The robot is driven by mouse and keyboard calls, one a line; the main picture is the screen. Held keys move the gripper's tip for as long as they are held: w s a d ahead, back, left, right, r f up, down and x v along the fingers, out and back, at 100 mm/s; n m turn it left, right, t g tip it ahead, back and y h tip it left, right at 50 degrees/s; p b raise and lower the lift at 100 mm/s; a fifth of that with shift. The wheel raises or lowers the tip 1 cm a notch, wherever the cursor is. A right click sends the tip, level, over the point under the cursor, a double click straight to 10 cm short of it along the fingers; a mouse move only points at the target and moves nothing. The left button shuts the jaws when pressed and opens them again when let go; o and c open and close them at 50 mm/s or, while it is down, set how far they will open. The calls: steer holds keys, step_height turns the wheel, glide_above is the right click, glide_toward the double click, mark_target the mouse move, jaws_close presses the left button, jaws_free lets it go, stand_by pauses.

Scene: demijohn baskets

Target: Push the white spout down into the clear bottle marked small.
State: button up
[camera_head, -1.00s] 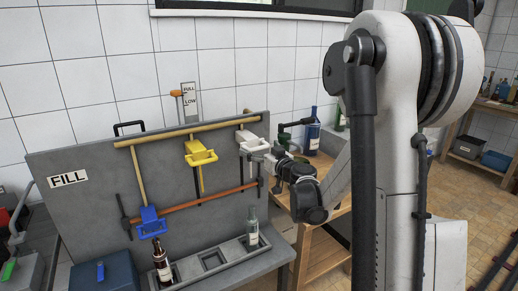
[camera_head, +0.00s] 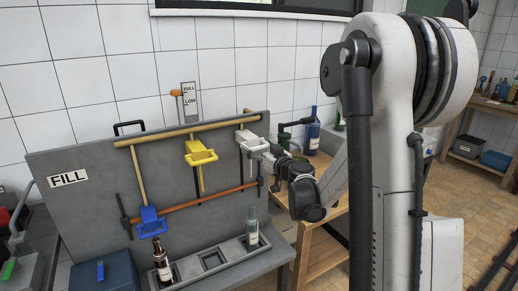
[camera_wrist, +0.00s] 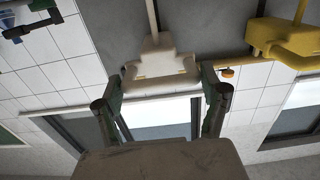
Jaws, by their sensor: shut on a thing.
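The white spout (camera_head: 246,137) is mounted on the grey panel, at the right end of the wooden rod. My gripper (camera_head: 264,149) is at the spout's front handle. In the wrist view my gripper (camera_wrist: 161,85) is shut on the white spout (camera_wrist: 158,66), with a finger at each side of it. The clear bottle (camera_head: 252,224) stands upright in the right slot of the rack, below the spout. A gap shows between the spout and the bottle's mouth. The label's writing is too small to read.
A yellow spout (camera_head: 201,155) and a lower blue spout (camera_head: 150,222) are on the panel to the left. A dark bottle (camera_head: 162,263) stands in the left slot of the rack (camera_head: 212,260); the middle slot is empty. Blue and green bottles stand behind my arm.

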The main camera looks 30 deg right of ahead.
step_height(320, 180, down, 22)
steer(key=b, duration=1.7)
steer(key=shift+f, duration=0.15)
steer(key=shift+s, duration=0.1)
steer(key=o, duration=1.5)
steer(key=shift+f, duration=0.15)
steer(key=shift+o, duration=1)
steer(key=s, duration=1.2)
steer(key=shift+w+d, duration=0.1)
